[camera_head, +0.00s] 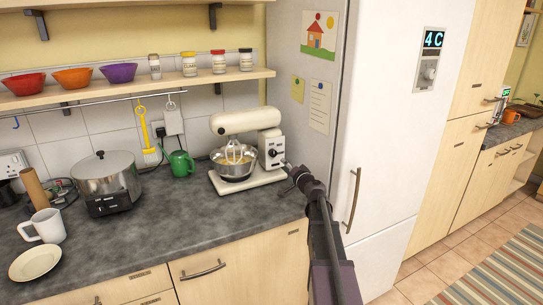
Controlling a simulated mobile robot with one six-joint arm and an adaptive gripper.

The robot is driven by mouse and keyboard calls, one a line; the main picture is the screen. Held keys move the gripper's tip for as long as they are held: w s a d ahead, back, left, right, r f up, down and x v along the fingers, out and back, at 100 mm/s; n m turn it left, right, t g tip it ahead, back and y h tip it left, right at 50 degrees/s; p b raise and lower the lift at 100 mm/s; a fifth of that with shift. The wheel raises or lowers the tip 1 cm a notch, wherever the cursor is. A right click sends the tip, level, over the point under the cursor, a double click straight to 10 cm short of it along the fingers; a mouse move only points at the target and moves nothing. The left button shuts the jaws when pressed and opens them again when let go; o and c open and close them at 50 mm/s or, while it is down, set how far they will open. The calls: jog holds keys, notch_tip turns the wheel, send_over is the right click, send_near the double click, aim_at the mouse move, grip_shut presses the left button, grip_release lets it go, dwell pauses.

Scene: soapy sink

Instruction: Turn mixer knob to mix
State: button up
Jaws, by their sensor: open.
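A cream stand mixer (246,138) stands on the dark counter against the fridge side. Its metal bowl (233,162) sits under the head with a whisk lowered into it. The mixer knob (276,152) is a small dark dial on the white panel at the right end of the mixer. My gripper (286,165) is just right of and slightly below the knob, with its tip close to the panel. It looks small and dark here, and I cannot tell whether it touches the knob. Nothing shows held in it.
A green watering can (179,163), a steel cooker (107,181), a white mug (43,226) and a plate (35,262) stand left on the counter (170,220). The white fridge (405,140) rises close to the right of my arm. The front middle of the counter is clear.

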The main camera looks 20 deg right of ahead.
aim_at(274, 154)
jog(key=w, duration=1.2)
jog(key=shift+a, duration=0.2)
